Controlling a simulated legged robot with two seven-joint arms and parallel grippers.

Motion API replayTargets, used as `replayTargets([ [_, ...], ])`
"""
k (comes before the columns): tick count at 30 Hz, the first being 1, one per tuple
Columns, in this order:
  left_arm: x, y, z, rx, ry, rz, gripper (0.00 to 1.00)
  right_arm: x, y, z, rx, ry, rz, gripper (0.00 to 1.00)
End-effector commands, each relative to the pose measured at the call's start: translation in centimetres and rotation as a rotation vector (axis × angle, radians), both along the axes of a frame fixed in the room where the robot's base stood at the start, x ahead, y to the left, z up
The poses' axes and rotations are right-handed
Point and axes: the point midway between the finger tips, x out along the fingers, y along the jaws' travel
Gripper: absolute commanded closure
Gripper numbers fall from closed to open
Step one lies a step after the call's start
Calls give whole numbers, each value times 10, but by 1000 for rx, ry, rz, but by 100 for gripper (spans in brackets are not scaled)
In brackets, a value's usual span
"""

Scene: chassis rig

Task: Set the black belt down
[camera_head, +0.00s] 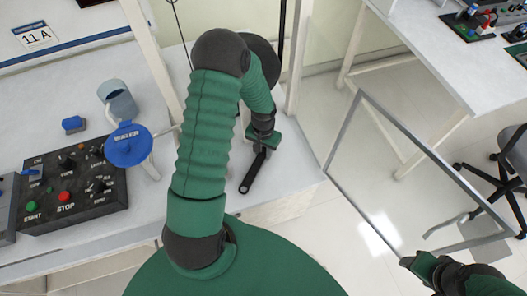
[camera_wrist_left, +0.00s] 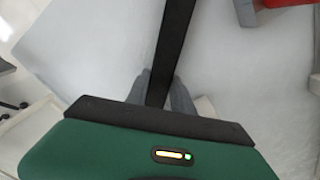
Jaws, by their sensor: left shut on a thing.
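The black belt (camera_head: 253,172) shows in the head view as a short dark strip with a hole near its lower end, over the white worktop (camera_head: 285,175) near its right front corner. My left gripper (camera_head: 264,143) is shut on its upper part. In the left wrist view the belt (camera_wrist_left: 174,45) runs as a straight black band away from between the grey fingers of my left gripper (camera_wrist_left: 165,95). I cannot tell whether the belt touches the worktop. My right gripper (camera_head: 420,262) is at the lower right, away from the belt; its jaws are unclear.
A black control box (camera_head: 75,190) with START and STOP buttons lies at the left, beside a blue round-topped part (camera_head: 127,146) and a grey cup-like part (camera_head: 118,100). A metal-edged frame (camera_head: 440,160) stands at the right. Another table (camera_head: 430,60) and a chair (camera_head: 510,165) are beyond.

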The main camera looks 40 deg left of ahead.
Motion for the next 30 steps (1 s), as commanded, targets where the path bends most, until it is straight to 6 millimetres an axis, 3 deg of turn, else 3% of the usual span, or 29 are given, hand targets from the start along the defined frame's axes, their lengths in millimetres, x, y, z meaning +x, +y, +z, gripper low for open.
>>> replayTargets([
  [17,-1,-1,-11,1,1,0,100,0,0,-4,0,0,0,46],
  [18,-1,-1,-11,0,2,0,69,0,0,-4,0,0,0,46],
  [22,-1,-1,-12,-1,3,0,52,0,0,-5,0,0,0,46],
  [30,-1,-3,-14,-4,5,-1,50,0,0,-5,0,0,0,46],
])
